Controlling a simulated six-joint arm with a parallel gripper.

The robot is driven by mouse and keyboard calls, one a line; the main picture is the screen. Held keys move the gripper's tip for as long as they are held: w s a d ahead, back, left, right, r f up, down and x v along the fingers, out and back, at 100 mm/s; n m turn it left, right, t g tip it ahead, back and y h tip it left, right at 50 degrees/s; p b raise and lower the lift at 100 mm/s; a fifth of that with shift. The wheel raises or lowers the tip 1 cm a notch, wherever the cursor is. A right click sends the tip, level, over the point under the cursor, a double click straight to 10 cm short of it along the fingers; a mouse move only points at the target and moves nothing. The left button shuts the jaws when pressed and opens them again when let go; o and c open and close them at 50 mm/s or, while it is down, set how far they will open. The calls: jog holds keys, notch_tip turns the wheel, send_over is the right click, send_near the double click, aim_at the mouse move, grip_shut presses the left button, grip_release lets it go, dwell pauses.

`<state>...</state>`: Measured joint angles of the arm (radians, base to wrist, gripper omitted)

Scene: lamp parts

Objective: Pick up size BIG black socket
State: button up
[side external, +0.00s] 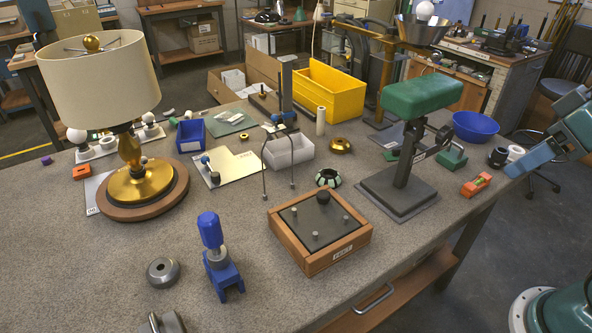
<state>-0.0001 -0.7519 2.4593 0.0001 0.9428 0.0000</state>
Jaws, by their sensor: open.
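A short black cylinder (497,158), which looks like a black socket, stands upright on the table near its right edge. White cylindrical pieces (516,153) are close to its right. I cannot read any size mark on it. My gripper (520,167) comes in from the right edge of the picture, with its blue end just right of the black and white pieces. It is open and I see nothing held in it. The fingertips are not clearly separated at this angle.
A blue bowl (476,126) and a green block (452,157) are near the socket. An orange level (475,185) lies in front. The green-topped stand (404,160) rises to the left. A lamp (130,160) stands far left.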

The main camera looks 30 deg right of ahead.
aim_at(498, 158)
jog(key=w+d+r+m+g, duration=0.1)
jog(key=w+d+r+m, duration=0.3)
jog(key=w+r, duration=0.5)
jog(key=w+d+r+m+g, duration=0.1)
jog(key=w+d+r, duration=0.1)
jog(key=w+d, duration=0.15)
jog(key=w+d+r+m+h, duration=0.1)
jog(key=w+d, duration=0.1)
jog(key=d, duration=0.3)
jog(key=w+d+r+m+g, duration=0.1)
jog(key=w+d+r, duration=0.1)
jog(key=w+d, duration=0.15)
jog(key=w+d+f+m+g, duration=0.1)
jog(key=w+d, duration=0.1)
jog(key=d, duration=0.5)
jog(key=w+d+f+m, duration=0.1)
jog(key=d+f+m, duration=0.1)
jog(key=d, duration=0.5)
jog(key=s+d+f+m+g+y, duration=0.15)
jog(key=d+f, duration=0.25)
jog(key=d, duration=0.4)
jog(key=s+d+f+m+h, duration=0.15)
jog(key=d+f, duration=0.25)
jog(key=d, duration=0.4)
notch_tip(498, 158, down, 16)
jog(key=y, duration=0.1)
jog(key=shift+m, duration=0.3)
jog(key=shift+s+f, duration=0.1)
